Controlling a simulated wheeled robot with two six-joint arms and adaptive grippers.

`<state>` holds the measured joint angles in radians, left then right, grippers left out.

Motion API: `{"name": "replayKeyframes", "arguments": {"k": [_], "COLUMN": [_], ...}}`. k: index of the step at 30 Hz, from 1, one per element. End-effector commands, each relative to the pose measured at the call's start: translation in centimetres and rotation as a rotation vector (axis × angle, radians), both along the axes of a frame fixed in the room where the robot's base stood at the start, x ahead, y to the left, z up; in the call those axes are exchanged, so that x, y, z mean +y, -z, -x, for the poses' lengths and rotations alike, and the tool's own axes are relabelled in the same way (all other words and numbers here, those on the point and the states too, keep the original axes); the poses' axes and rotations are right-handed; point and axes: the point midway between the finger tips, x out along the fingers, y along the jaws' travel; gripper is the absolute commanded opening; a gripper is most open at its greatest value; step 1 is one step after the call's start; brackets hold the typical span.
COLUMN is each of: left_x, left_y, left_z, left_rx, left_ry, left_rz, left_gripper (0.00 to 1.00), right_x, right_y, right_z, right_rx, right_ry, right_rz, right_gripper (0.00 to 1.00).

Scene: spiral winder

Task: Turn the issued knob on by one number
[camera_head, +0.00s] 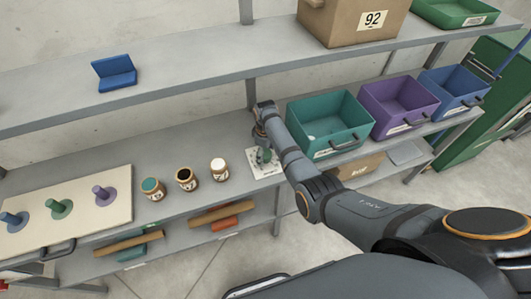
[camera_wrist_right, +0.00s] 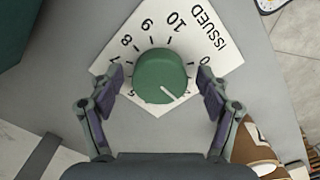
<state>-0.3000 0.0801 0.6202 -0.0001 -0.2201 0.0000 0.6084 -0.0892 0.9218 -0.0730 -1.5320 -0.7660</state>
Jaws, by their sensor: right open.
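The green round knob (camera_wrist_right: 160,77) sits on a white dial card (camera_wrist_right: 205,22) marked ISSUED, with numbers around it, including 7, 8, 9 and 10. The knob's white pointer line points to the lower right in the right wrist view; I cannot read the number it points at. My right gripper (camera_wrist_right: 160,90) is open, with one finger on each side of the knob and gaps visible between. In the head view the knob (camera_head: 263,156) and card (camera_head: 267,173) lie on the shelf, just below my right gripper (camera_head: 262,138). My left gripper is not in view.
Left of the card stand three jars (camera_head: 219,169) and a cream board (camera_head: 116,214) with coloured pegs. Right of it are teal (camera_head: 331,150), purple (camera_head: 405,116) and blue (camera_head: 457,92) bins. An upper shelf (camera_head: 190,83) runs behind.

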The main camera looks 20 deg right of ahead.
Motion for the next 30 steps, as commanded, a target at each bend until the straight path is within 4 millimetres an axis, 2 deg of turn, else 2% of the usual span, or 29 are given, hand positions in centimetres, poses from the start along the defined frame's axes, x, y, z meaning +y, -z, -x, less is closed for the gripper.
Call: {"name": "replayKeyframes", "arguments": {"k": [2,13,22,30], "left_x": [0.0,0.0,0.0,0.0], "left_y": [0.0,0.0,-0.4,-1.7], "left_z": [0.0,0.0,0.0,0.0], "left_rx": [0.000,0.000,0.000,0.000], "left_ry": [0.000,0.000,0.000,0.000], "left_rz": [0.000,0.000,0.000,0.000], "left_gripper": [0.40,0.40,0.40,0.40], "right_x": [0.0,0.0,0.0,0.1], "right_y": [0.0,0.0,-0.1,-0.3], "right_z": [0.0,0.0,0.0,0.1], "right_rx": [0.000,0.000,0.001,0.002], "right_ry": [0.000,0.000,0.035,0.198], "right_rz": [0.000,0.000,0.000,0.001], "right_gripper": [0.75,0.24,0.23,0.23]}}
